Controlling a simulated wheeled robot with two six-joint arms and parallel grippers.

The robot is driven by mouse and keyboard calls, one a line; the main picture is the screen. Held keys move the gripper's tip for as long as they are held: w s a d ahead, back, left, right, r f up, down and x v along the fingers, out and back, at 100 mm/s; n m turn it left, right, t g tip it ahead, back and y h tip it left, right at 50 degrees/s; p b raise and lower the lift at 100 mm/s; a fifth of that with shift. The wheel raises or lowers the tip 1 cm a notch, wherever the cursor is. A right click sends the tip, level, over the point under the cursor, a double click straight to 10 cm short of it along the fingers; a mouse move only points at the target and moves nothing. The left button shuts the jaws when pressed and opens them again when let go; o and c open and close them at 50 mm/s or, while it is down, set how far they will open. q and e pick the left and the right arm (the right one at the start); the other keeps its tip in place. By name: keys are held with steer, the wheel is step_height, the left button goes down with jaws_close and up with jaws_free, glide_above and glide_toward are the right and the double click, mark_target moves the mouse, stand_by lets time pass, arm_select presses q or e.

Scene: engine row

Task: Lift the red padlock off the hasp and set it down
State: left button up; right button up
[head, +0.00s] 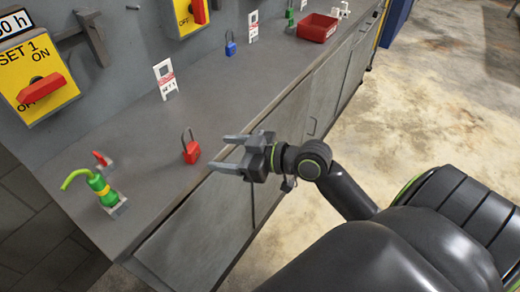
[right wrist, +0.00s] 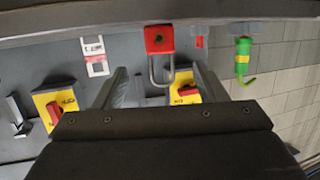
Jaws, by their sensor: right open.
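The red padlock (head: 191,150) stands on the grey counter near its front edge, with its grey shackle upward. I see no hasp around it. My right gripper (head: 222,153) is open and empty, just right of the padlock, with its fingers pointing toward it. In the right wrist view the padlock (right wrist: 159,40) lies ahead, its shackle showing between the two fingers. They do not appear to touch it. My left gripper is not in view.
The counter's front edge (head: 172,210) is close. A green valve (head: 103,190) and a small red piece (head: 102,158) stand left, a white tag (head: 165,80) behind. A blue padlock (head: 230,47) and red tray (head: 317,27) stand farther along. Yellow switches (head: 62,95) are on the wall.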

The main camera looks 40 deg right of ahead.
steer(key=v, duration=0.8)
steer(key=shift+a, duration=0.1)
stand_by(0.5)
